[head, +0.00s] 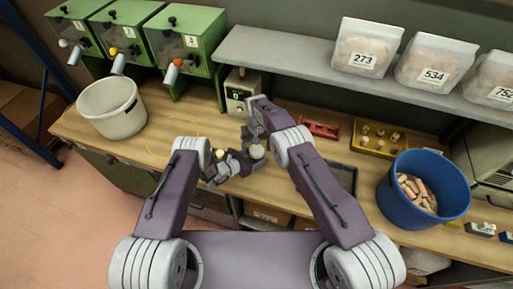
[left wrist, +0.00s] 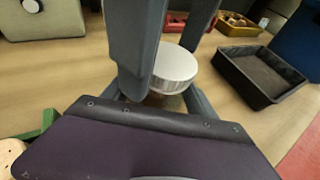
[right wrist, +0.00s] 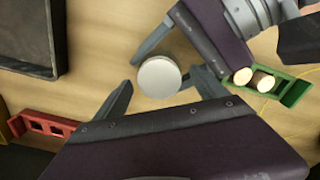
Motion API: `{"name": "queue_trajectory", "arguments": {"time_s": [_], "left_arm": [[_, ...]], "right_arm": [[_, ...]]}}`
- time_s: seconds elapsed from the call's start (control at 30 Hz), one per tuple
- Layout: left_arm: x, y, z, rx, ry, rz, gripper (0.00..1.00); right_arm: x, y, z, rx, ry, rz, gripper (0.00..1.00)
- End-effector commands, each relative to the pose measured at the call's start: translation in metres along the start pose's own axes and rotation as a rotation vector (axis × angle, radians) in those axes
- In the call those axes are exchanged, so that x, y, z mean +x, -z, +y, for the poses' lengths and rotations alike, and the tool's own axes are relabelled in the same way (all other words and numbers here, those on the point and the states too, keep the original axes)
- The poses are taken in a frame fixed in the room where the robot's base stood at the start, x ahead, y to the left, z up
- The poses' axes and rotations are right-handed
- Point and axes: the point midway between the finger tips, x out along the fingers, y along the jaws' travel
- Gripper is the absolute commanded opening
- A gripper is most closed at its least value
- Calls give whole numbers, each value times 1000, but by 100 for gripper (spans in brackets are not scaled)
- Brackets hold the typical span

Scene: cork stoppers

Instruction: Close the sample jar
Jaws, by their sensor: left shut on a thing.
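The sample jar shows mostly as its round pale lid (head: 257,151), which sits level on top. In the left wrist view the silvery lid (left wrist: 174,68) covers most of the jar body (left wrist: 165,101). My left gripper (head: 247,160) is shut on the jar body from the side, below the lid. My right gripper (right wrist: 160,80) is open, its fingers on either side of the lid (right wrist: 159,77) with small gaps visible. In the left wrist view its grey fingers come down in front of the lid. Whether the lid is tight cannot be seen.
A green holder (right wrist: 292,93) with two corks lies near my left gripper. A black tray (left wrist: 235,83), a red rack (head: 320,129) and a yellow tray (head: 357,140) lie to the right. A blue bin (head: 384,194) of corks and a white bucket (head: 118,126) stand at opposite sides.

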Motion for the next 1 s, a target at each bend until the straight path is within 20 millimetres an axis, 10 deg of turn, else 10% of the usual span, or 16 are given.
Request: {"name": "queue_trajectory", "arguments": {"time_s": [0.33,1.0], "left_arm": [[0,0,0,0,0,-1,0],[0,0,0,0,0,-1,0]], "right_arm": [[-8,1,0,-1,0,1,82],[-119,0,0,-1,0,0,82]]}}
